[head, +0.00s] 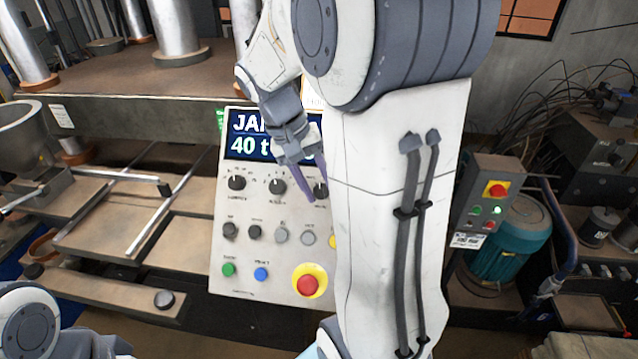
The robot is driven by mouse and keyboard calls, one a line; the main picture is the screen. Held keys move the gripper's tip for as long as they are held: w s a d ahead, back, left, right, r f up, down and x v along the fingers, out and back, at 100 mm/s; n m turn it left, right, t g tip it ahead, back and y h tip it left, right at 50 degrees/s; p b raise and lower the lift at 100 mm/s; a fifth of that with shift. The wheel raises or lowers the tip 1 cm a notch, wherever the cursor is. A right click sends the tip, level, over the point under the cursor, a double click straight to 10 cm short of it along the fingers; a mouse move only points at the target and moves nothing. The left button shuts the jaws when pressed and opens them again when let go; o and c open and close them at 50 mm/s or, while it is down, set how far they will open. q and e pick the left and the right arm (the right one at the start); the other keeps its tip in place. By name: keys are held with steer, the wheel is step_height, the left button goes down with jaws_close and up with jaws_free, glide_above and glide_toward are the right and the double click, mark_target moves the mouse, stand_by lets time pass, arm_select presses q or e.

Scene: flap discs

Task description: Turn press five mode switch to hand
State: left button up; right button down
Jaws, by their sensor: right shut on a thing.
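The press control panel (262,268) stands in the middle of the head view, with a blue display sign reading "JA..." and "40 t", partly covered by my right arm. Its upper row has a left black rotary switch (236,183), a middle black rotary switch (277,186) and a right black rotary switch (320,191). Their small labels are too blurred to tell which is the mode switch. My right gripper (313,186) reaches down in front of the panel, its fingers shut on the right rotary switch. Its pointer is hard to make out. My left gripper is out of view.
Lower on the panel are several small knobs, a green button (228,269), a blue button (261,274) and a red emergency stop (308,285) on yellow. A second control box (484,207) and a teal motor (509,245) stand at the right. Press rails lie at the left.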

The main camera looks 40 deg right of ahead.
steer(key=shift+w+a+n+g+h, duration=0.15)
steer(key=shift+n+g+h, duration=0.45)
steer(key=shift+n+h, duration=1.6)
steer(key=shift+h, duration=0.1)
steer(key=shift+g, duration=0.3)
steer(key=shift+c, duration=2.4)
jaws_free()
steer(key=shift+f, duration=0.1)
steer(key=shift+a, duration=0.15)
steer(key=shift+w+a+r+b, duration=0.2)
steer(key=shift+a+r+b, duration=0.1)
steer(key=shift+b, duration=0.1)
steer(key=b+v, duration=0.1)
steer(key=v, duration=0.8)
steer(key=shift+r+b, duration=0.15)
steer(key=shift+b, duration=0.25)
steer(key=shift+a, duration=0.15)
